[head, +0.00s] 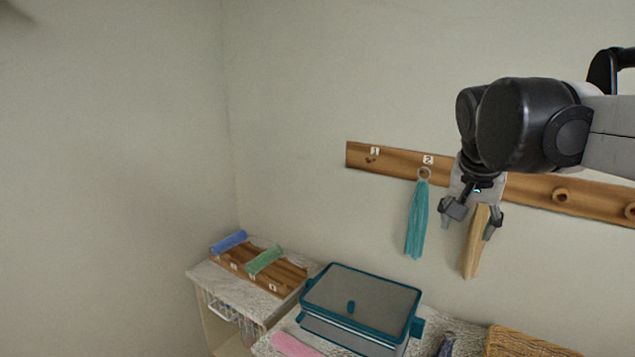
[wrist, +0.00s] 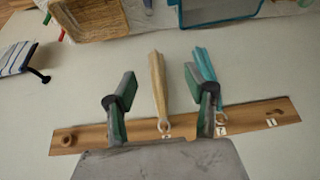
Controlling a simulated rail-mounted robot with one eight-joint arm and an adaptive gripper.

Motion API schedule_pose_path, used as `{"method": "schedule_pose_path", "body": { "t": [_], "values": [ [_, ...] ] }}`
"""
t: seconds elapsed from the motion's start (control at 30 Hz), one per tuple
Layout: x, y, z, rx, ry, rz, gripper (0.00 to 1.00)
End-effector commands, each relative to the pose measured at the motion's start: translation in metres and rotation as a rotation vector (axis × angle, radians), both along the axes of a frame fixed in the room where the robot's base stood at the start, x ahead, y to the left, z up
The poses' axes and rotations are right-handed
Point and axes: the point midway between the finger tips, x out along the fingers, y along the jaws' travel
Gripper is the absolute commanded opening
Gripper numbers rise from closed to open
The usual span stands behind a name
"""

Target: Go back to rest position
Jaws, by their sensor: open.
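My gripper (head: 472,216) is open in front of the wooden peg rail (head: 540,193) on the wall, in the right half of the head view. In the wrist view its two fingers (wrist: 160,98) are spread apart with nothing held between them. A beige towel (head: 476,243) hangs from the rail behind the gripper; in the wrist view it (wrist: 158,85) shows between the fingers, hung by a ring. I cannot tell whether the fingers touch it. A teal towel (head: 417,220) hangs by a ring at the peg labelled 2, left of the gripper.
A teal-rimmed lidded box (head: 362,290) stands on the counter below. Left of it, a wooden rack (head: 285,279) holds a blue roll (head: 229,241) and a green roll (head: 264,259). A pink towel (head: 297,345) and a wicker basket (head: 520,343) lie at the front. The wall above the rail's left end is clear.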

Motion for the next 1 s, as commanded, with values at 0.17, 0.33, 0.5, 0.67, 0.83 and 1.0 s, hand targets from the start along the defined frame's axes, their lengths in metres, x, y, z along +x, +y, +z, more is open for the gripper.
{"method": "schedule_pose_path", "body": {
  "t": [0.17,0.33,0.5,0.67,0.83,1.0],
  "values": [
    [-0.054,0.024,-0.055,-0.011,-0.031,0.153,0.49],
    [-0.100,0.043,-0.107,-0.031,-0.067,0.295,0.49],
    [-0.142,0.060,-0.162,-0.054,-0.107,0.425,0.49],
    [-0.168,0.070,-0.199,-0.075,-0.135,0.508,0.49],
    [-0.178,0.074,-0.215,-0.085,-0.148,0.545,0.49],
    [-0.179,0.074,-0.215,-0.085,-0.149,0.549,0.49]
  ]
}}
